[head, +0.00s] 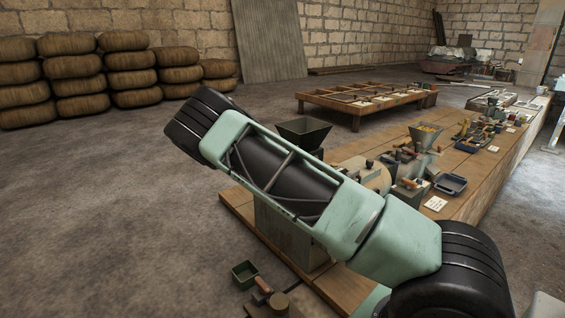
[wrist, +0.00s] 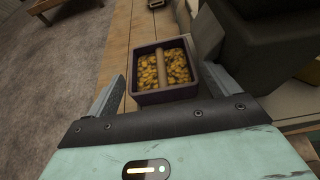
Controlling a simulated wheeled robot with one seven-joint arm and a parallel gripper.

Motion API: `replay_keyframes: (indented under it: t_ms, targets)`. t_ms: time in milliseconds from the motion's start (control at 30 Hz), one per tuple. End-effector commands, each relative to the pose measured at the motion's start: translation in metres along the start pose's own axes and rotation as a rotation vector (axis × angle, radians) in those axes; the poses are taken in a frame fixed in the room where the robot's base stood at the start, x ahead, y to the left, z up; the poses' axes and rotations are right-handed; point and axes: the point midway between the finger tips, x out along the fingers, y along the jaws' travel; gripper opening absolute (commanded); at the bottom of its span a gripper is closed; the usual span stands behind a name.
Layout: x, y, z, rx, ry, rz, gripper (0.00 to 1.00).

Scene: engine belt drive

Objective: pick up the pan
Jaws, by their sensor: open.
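The pan (wrist: 137,97) shows in the wrist view as a small square dark purple container. It holds many yellow-brown pieces, and a wooden bar (wrist: 161,68) runs across its middle. It sits on a wooden surface. My gripper (wrist: 165,82) is open and empty, with one finger to the left of the pan and the other to its right. I cannot tell how far the fingertips are above it. I cannot make out the pan or my gripper in the head view, where my arm covers much of the bench.
A large dark block (wrist: 272,50) stands close to the right of the pan. The wooden bench (head: 478,177) carries a hopper (head: 425,135), a blue-grey tray (head: 450,185) and other gear. A low wooden table (head: 370,98) stands behind. Floor (head: 90,220) at left is clear.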

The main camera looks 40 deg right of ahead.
Motion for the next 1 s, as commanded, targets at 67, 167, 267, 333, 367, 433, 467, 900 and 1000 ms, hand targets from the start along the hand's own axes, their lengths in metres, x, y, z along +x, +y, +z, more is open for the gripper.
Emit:
replay_keyframes:
  t_ms: [67, 167, 267, 333, 367, 433, 467, 900, 1000]
  targets:
    - [0.01, -0.001, 0.004, -0.002, -0.002, -0.004, 0.87]
    - [0.025, -0.001, 0.006, -0.003, -0.002, -0.005, 0.87]
    - [0.039, 0.0, 0.004, -0.002, -0.001, -0.002, 0.87]
    - [0.045, 0.0, 0.003, -0.002, -0.001, -0.002, 0.87]
    - [0.046, 0.0, 0.003, -0.001, -0.001, -0.002, 0.87]
    - [0.048, 0.0, 0.002, -0.001, -0.001, -0.001, 0.87]
    - [0.048, 0.0, 0.002, -0.001, 0.0, -0.001, 0.87]
    - [0.048, 0.001, 0.002, 0.0, -0.001, -0.001, 0.52]
    - [0.048, 0.001, 0.003, 0.0, -0.001, -0.001, 0.52]
